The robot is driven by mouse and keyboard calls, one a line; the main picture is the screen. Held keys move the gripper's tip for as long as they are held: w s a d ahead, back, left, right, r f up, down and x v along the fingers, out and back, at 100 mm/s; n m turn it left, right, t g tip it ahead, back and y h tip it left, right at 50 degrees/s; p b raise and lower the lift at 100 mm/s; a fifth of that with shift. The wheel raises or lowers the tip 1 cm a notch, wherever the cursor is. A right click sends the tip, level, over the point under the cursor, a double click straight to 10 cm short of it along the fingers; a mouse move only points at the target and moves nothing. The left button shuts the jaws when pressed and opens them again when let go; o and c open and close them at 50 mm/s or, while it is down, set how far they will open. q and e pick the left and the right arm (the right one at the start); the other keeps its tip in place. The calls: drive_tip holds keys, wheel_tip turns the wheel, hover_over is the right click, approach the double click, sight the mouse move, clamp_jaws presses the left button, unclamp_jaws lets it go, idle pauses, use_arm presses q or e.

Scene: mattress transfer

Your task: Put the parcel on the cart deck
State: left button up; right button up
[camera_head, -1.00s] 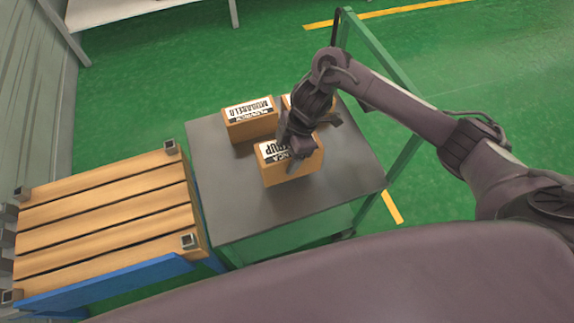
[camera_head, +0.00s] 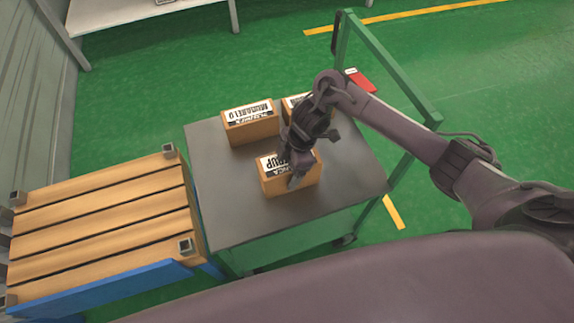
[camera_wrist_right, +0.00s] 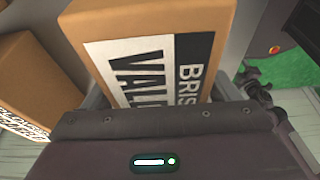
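The parcel (camera_head: 289,178) is a brown box with a white and black label on top. It sits at the middle of the grey cart deck (camera_head: 240,215), upright and seemingly down on it. My right gripper (camera_head: 297,180) is over it from above, with a finger showing against its front face. In the right wrist view the labelled top of the parcel (camera_wrist_right: 150,62) fills the space between the grey fingers, which look closed on its sides. The gripper hides part of the label. My left gripper is out of view.
Two other brown boxes stand behind on the deck, one at left (camera_head: 252,127) and one partly hidden (camera_head: 293,100). A slatted wooden platform (camera_head: 100,215) is left of the cart. A green handle frame (camera_head: 390,75) rises at the cart's right. Deck is bare at front and left.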

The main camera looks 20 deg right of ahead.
drive_tip(key=shift+o, duration=0.6)
drive_tip(key=shift+r, duration=0.1)
drive_tip(key=shift+r, duration=0.25)
drive_tip(key=p+v, duration=0.4)
drive_tip(key=v, duration=0.7)
drive_tip(key=shift+d+r, duration=0.15)
drive_tip(key=shift+r, duration=0.15)
